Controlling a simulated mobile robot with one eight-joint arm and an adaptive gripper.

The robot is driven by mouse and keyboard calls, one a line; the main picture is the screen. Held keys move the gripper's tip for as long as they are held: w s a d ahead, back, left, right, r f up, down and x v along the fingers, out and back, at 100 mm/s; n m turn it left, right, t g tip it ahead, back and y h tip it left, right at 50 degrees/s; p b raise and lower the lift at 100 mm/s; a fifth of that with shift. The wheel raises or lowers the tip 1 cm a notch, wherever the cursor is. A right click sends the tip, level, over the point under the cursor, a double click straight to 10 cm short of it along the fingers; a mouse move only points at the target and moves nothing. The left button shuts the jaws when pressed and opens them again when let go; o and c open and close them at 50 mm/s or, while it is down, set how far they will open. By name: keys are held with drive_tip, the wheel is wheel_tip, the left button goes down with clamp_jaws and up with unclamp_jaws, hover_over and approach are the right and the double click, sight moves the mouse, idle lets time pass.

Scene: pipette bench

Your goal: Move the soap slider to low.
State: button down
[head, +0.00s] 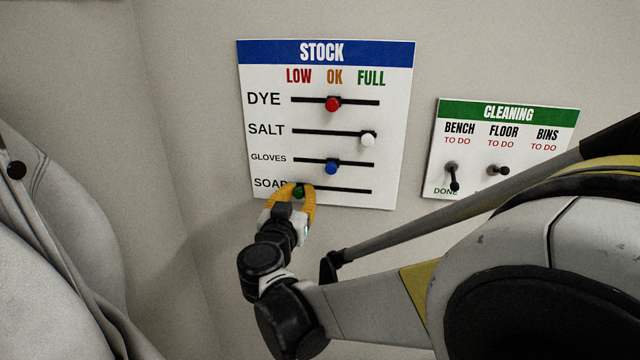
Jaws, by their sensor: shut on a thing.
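The stock board (390,150) hangs on the wall, with a blue header and the columns LOW, OK and FULL. The soap slider (298,192) is a green knob on the bottom track. It stands at the left end of its track, under LOW. My gripper (299,190) has its yellow fingers closed around the green knob. The fingers and wrist hide part of the knob and the end of the SOAP label.
Above it, the gloves knob (331,168) is blue under OK, the salt knob (368,139) white under FULL, the dye knob (333,104) red under OK. A cleaning board (560,125) with toggles hangs to the right. Grey cloth (60,250) fills the left.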

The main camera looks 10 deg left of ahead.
drive_tip(key=c, duration=1.4)
unclamp_jaws()
drive_tip(key=shift+a, duration=0.2)
drive_tip(key=shift+o, duration=0.8)
drive_tip(key=shift+s+a, duration=0.1)
drive_tip(key=shift+s, duration=0.05)
drive_tip(key=s, duration=0.7)
drive_tip(key=shift+s, duration=0.2)
